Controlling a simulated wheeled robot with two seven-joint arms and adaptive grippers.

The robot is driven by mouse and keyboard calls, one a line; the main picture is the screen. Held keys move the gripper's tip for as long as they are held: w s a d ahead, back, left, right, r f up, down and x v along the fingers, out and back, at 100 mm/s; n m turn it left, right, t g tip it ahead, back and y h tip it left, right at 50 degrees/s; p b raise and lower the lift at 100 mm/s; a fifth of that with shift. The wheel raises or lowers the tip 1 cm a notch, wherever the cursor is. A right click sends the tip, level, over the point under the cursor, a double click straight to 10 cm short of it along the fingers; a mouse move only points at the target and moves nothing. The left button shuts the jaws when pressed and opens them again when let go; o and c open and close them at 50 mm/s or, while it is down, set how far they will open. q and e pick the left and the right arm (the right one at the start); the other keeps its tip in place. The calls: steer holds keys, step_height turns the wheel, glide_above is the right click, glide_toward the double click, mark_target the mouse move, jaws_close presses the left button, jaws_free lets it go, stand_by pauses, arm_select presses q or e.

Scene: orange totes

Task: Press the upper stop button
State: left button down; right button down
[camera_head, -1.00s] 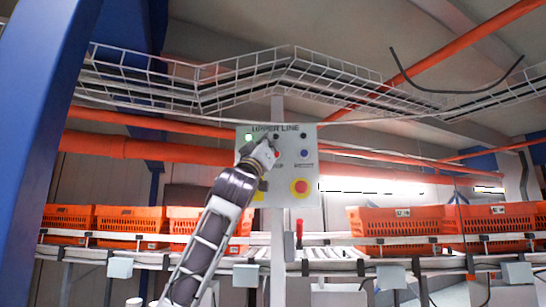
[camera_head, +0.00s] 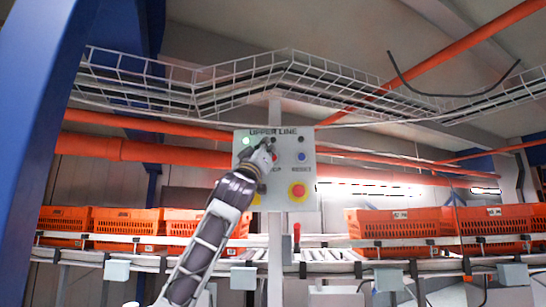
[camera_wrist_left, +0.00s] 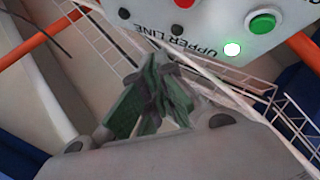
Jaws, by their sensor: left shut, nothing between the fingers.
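A grey control panel (camera_head: 275,183) marked "UPPER LINE" stands on a white post in the head view. Its red stop button (camera_head: 275,156) shows just right of my left gripper (camera_head: 269,145), partly hidden by it. In the left wrist view the panel appears upside down, with the red button (camera_wrist_left: 184,3) cut by the top edge. There my left gripper (camera_wrist_left: 162,70) has its green-padded fingers shut and empty, apart from the red button in the picture. Contact cannot be told in the head view. My right gripper is not in view.
The panel also bears a lit green lamp (camera_head: 246,141), a blue reset button (camera_head: 302,157) and a red emergency knob (camera_head: 298,191) on yellow. A green button (camera_wrist_left: 262,22) shows in the wrist view. Orange totes (camera_head: 395,224) line the conveyor behind. A wire cable tray (camera_head: 240,78) hangs above.

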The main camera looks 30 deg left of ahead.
arm_select(q)
steer(key=w+a+p, duration=0.1)
steer(key=w+a, duration=0.1)
steer(key=w, duration=0.3)
steer(key=shift+w+a, duration=0.25)
steer(key=shift+w, duration=0.1)
steer(key=shift+w+a, duration=0.35)
steer(key=shift+w, duration=0.45)
stand_by(3.1)
steer(key=shift+s+d+f, duration=0.1)
steer(key=shift+s+d, duration=0.1)
steer(key=shift+s, duration=0.2)
steer(key=shift+s+d+b, duration=0.1)
steer(key=shift+s+b, duration=0.25)
steer(key=shift+b, duration=0.05)
steer(key=shift+s+d, duration=0.1)
steer(key=shift+s, duration=0.05)
steer(key=s, duration=0.1)
steer(key=s+d+b, duration=0.1)
steer(key=s, duration=0.1)
steer(key=s+d+b, duration=0.1)
steer(key=shift+s, duration=0.2)
stand_by(0.6)
